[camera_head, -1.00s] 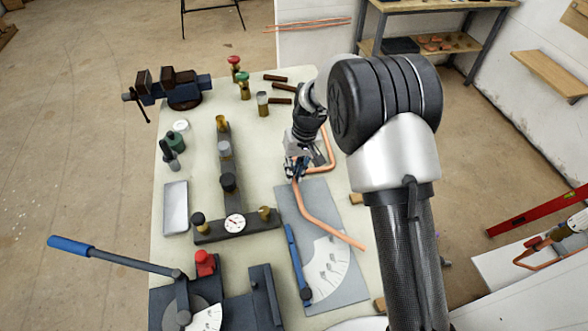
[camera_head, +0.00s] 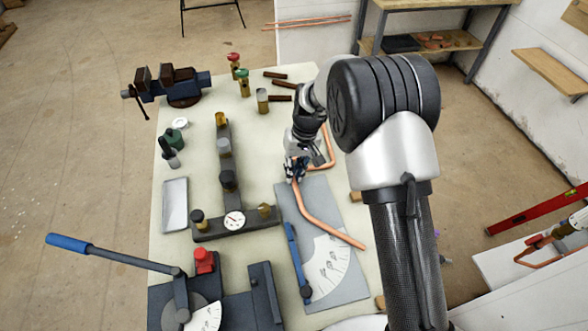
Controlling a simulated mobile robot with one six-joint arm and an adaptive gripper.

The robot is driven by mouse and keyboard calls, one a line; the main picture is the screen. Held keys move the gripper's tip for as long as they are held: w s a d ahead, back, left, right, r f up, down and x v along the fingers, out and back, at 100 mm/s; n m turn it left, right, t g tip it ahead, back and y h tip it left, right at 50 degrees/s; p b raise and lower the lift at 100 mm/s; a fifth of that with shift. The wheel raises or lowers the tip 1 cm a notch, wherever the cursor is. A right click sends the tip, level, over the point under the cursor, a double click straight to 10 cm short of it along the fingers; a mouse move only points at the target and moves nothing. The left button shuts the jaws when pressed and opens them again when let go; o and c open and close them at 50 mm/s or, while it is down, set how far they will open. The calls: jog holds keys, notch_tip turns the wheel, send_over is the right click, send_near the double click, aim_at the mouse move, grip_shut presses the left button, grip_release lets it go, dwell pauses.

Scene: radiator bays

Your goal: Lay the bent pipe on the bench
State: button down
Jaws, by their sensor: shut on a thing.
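A bent copper pipe (camera_head: 331,231) runs from my gripper (camera_head: 296,173) down to the right, over a grey plate with a white angle scale. My gripper is shut on the upper end of this pipe. I cannot tell whether the pipe touches the plate. The bench (camera_head: 204,133) has a pale top and fills the middle of the view. A second copper pipe piece (camera_head: 329,150) shows behind my gripper, partly hidden by my arm.
The grey plate (camera_head: 350,285) has a blue bar at its left side. A fixture with a dial gauge (camera_head: 234,219) stands left of it. A blue-handled bender (camera_head: 180,295) is at front left, a vise (camera_head: 170,85) at back left. Bare bench shows between fixture and gripper.

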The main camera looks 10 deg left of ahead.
jog(key=c, duration=1.6)
grip_release()
jog(key=shift+o, duration=0.2)
jog(key=shift+r, duration=0.1)
notch_tip(320, 180, up, 12)
jog(key=d, duration=0.1)
jog(key=shift+w+d, duration=0.4)
jog(key=shift+w, duration=0.05)
jog(key=shift+s+f, duration=0.15)
jog(key=shift+f, duration=0.05)
